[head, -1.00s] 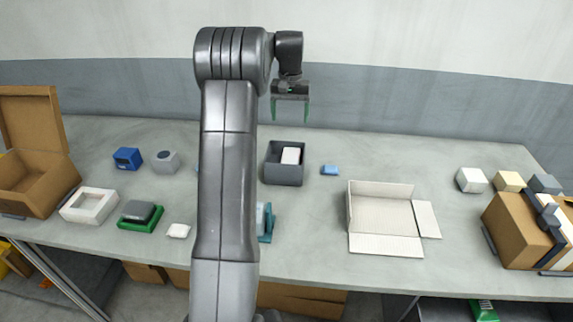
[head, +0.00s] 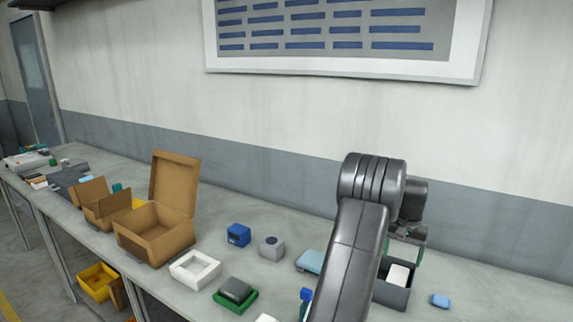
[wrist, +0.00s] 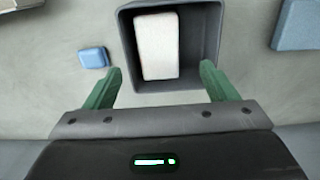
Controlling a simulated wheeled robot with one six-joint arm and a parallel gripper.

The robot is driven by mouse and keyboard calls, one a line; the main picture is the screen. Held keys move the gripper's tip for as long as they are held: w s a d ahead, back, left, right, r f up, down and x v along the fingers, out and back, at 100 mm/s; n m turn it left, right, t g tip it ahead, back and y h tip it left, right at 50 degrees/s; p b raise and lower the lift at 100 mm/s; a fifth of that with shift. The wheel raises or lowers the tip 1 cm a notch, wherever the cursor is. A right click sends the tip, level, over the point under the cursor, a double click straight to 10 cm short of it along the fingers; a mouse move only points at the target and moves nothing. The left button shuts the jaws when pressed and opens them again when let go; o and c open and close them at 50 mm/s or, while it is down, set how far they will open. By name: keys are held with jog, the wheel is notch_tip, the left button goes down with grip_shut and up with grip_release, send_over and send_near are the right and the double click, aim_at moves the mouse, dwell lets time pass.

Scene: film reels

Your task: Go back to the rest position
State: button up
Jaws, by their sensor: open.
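My gripper (head: 406,250) is raised above the table, just behind a dark grey open box in the head view. In the wrist view its two green fingers (wrist: 160,72) are wide apart with nothing between them. The grey box (wrist: 215,45) lies below and ahead of the fingertips, apart from them. A white block (wrist: 157,45) lies inside it; the box (head: 393,297) also shows in the head view, partly hidden by my arm.
A small blue block (head: 440,300) lies right of the box. Left of my arm are a light blue case (head: 311,261), a grey block (head: 271,248), a blue block (head: 238,235), a white tray (head: 196,268) and an open cardboard box (head: 157,232). A wall stands behind the table.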

jog(key=shift+d+f, duration=0.1)
jog(key=shift+f, duration=1.8)
